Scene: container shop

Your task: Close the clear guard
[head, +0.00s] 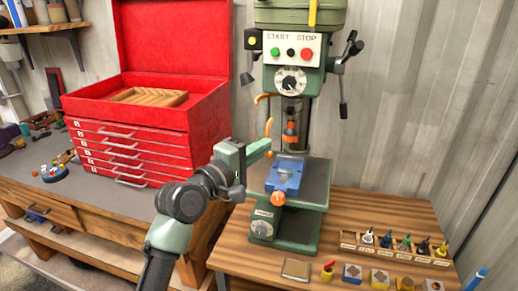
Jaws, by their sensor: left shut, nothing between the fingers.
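The green drill press (300,150) stands on the wooden bench. Orange curved parts (263,98) show left of its spindle and look like the edge or handle of the clear guard, swung out to the left. The clear panel itself is too faint to make out. My left gripper (266,148) is shut and empty, just below the lower orange part and left of the spindle. I cannot tell whether it touches the guard. A blue vise (286,174) sits on the press table under the orange-tipped chuck. My right gripper is not in view.
A red tool chest (130,150) with an open lid stands on the left bench. A rack of small bottles (395,246) and several small blocks lie on the front right of the wooden bench. A lever handle (345,75) sticks out right of the press head.

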